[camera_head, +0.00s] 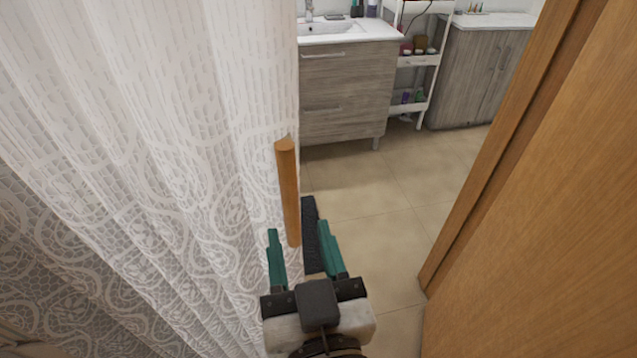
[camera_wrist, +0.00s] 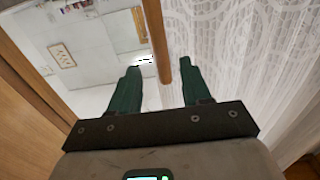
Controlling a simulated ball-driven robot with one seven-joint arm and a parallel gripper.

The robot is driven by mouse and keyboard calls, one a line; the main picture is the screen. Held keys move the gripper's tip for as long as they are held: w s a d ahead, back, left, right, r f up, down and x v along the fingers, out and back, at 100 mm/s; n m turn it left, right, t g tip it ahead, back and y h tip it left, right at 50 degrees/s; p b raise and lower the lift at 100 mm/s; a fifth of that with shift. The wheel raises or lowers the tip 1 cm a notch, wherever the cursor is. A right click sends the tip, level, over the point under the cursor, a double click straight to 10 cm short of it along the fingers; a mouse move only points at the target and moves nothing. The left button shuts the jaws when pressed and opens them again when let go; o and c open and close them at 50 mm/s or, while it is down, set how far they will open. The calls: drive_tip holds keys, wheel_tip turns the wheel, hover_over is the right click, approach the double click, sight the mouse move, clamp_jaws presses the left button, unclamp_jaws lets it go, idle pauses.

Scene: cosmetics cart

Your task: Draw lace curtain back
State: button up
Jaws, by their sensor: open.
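The white lace curtain (camera_head: 150,150) hangs in folds over the left of the head view. It also fills the right of the wrist view (camera_wrist: 245,60). A wooden rod (camera_head: 288,195) stands upright at the curtain's right edge. In the wrist view the rod (camera_wrist: 155,40) runs down toward the space between the fingers. My gripper (camera_head: 302,240) is open, its two green fingers apart. In the head view the rod's lower end shows between the fingertips, nearer the left one. I cannot tell whether either finger touches it.
A wooden door or panel (camera_head: 560,230) stands close on the right. Beyond are a grey washbasin cabinet (camera_head: 345,90), a white shelf cart (camera_head: 418,60) with small items, and another grey cabinet (camera_head: 480,75). The tiled floor (camera_head: 385,185) between is clear.

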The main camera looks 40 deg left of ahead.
sight(290, 194)
drive_tip(key=p+x, duration=0.1)
drive_tip(key=x, duration=0.8)
drive_tip(key=shift+w+a+p, duration=0.25)
drive_tip(key=shift+p, duration=0.15)
drive_tip(key=shift+c, duration=0.3)
clamp_jaws()
